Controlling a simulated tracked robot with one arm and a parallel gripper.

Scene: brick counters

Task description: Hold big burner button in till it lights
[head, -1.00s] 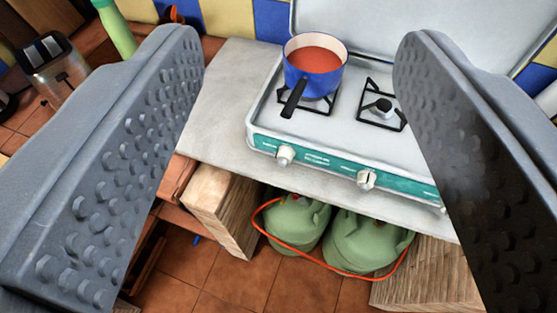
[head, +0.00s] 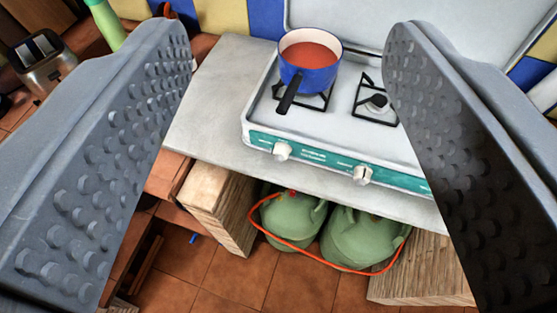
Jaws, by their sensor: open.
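A white camping stove (head: 350,140) with a teal front panel (head: 318,158) and a raised lid stands on a grey counter. Two white knobs show on the panel, a left knob (head: 282,151) and a middle knob (head: 362,175). The panel's right end is hidden behind my right finger. A blue pot (head: 313,78) with red contents sits on the left burner; a smaller-looking burner (head: 377,103) is bare. I see no flame. My gripper (head: 290,40) is open and empty, its two fingers framing the stove, apart from the knobs.
Green gas bottles (head: 360,238) with an orange hose (head: 300,252) stand below the counter (head: 215,105), between wooden supports. A toaster (head: 43,60) and a green bottle (head: 105,25) are at the upper left. The counter left of the stove is clear.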

